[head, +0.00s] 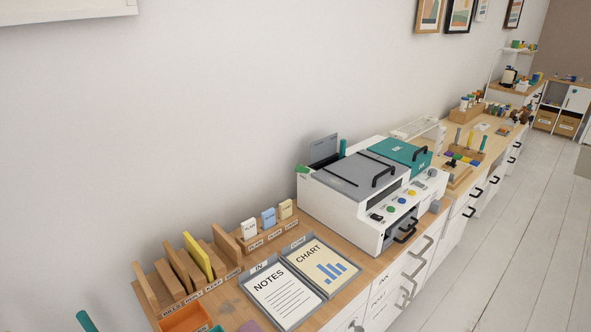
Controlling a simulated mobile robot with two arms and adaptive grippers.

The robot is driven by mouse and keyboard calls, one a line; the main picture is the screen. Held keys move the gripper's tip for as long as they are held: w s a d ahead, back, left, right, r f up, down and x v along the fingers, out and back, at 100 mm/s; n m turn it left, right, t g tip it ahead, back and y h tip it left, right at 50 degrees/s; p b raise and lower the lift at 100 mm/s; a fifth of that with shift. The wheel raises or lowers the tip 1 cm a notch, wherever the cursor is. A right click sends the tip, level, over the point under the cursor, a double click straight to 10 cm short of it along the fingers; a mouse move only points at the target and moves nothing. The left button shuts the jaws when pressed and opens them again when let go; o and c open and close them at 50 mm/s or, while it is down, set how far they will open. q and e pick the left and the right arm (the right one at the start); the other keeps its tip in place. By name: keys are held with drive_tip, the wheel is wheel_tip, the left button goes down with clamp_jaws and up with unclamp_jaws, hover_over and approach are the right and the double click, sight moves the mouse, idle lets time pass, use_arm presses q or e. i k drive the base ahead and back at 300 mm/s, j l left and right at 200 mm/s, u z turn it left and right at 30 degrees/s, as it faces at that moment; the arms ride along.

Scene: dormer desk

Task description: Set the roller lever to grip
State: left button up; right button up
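A white and grey desktop machine (345,210) stands on the wooden counter in the middle of the head view. It has a grey lid (350,175) with a black handle, and a teal lid (405,153) with another black handle. Its front panel carries several coloured buttons. A green piece (302,169) shows at its left top edge, and a teal upright piece (343,148) shows behind the grey lid. I cannot tell which part is the roller lever or how it is set. Neither of my grippers is in view.
Trays with a NOTES sheet (281,296) and a CHART sheet (322,265) lie left of the machine. A wooden sorter (147,288) and small card boxes (268,217) stand along the wall. Floor (520,230) in front of the drawers is clear.

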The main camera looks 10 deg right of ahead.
sight(301, 169)
drive_tip(key=i+l, duration=0.15)
drive_tip(key=l, duration=0.2)
drive_tip(key=i+l, duration=0.15)
drive_tip(key=l, duration=0.2)
drive_tip(key=i+l, duration=0.1)
drive_tip(key=l, duration=0.3)
drive_tip(key=i+l, duration=0.15)
drive_tip(key=l, duration=0.2)
drive_tip(key=i+l, duration=0.15)
drive_tip(key=l, duration=0.2)
drive_tip(key=u, duration=1.25)
